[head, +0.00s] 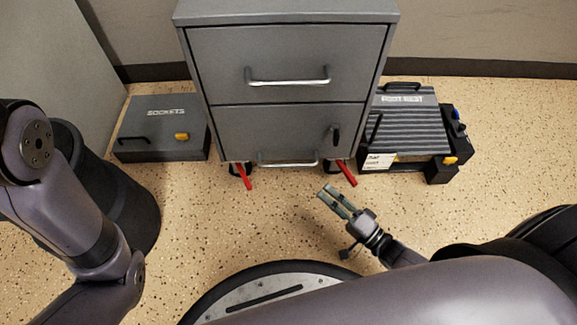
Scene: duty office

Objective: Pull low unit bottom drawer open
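The low unit (285,16) is a grey metal cabinet with two drawers, standing at the top middle in the head view. Its bottom drawer (265,128) looks shut, its front flush with the body. A silver bar handle (288,162) runs along the lower edge of that drawer. My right gripper (327,191) is low over the floor, in front of and to the right of this handle, apart from it. Its two fingers lie close together with nothing visible between them; their exact gap is unclear. My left arm comes in at the left, its gripper out of view.
The top drawer (285,60) is shut. Red-ended feet or levers (346,173) stick out under the unit. A grey sockets case (160,130) lies left, a ribbed foot rest (408,125) right. A black bin (125,200) stands at left. Speckled floor before the unit is clear.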

